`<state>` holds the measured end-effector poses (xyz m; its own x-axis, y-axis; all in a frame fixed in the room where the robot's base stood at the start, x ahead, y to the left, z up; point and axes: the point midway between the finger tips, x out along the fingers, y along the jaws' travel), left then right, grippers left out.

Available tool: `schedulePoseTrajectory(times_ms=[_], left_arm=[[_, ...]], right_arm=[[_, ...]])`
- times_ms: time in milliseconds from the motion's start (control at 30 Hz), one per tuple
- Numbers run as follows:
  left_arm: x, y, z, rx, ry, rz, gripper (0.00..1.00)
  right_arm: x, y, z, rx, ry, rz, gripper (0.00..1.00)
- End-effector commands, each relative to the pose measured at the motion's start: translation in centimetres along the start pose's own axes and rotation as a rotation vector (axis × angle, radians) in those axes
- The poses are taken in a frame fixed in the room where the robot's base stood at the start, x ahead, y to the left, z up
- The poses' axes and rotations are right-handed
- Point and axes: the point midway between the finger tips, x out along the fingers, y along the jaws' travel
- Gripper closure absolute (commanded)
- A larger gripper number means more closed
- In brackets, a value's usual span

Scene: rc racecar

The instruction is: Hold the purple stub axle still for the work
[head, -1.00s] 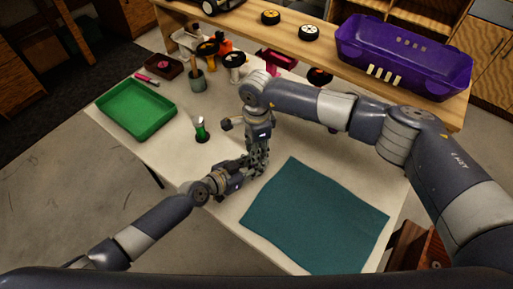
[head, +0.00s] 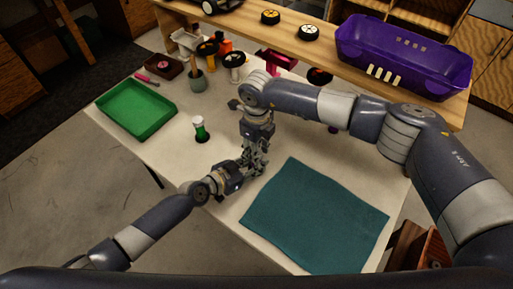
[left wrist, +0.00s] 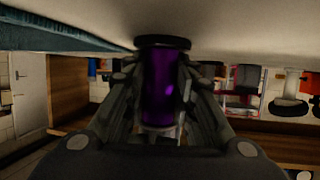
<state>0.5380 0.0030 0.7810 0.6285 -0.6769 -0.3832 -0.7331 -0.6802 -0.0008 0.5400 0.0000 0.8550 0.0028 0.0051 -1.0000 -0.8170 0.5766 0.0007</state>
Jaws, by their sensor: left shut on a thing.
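The purple stub axle (left wrist: 161,88) stands between the fingers of my left gripper (left wrist: 160,100) in the left wrist view, with a dark round flange at its top in that picture. My left gripper (head: 252,168) is shut on it over the table. In the head view the axle is hidden by the grippers. My right gripper (head: 258,150) hangs down from its wrist close to the left one, and their fingers overlap in the picture. I cannot tell whether the right fingers are open or shut, or whether they touch the axle.
A teal mat (head: 315,218) lies at the front right of the table. Cups and small parts stand behind; a purple car body (head: 405,58) rests on the rear shelf.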

Motion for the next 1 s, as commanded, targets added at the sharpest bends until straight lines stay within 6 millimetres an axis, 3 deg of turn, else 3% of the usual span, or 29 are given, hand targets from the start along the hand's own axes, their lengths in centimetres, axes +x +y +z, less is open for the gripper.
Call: schedulePoseTrajectory(times_ms=[1000], left_arm=[[-0.02, 0.01, 0.06, -0.001, -0.001, 0.000, 1.00]], right_arm=[[0.03, -0.12, -0.01, 0.965, -0.003, -0.005, 0.94]])
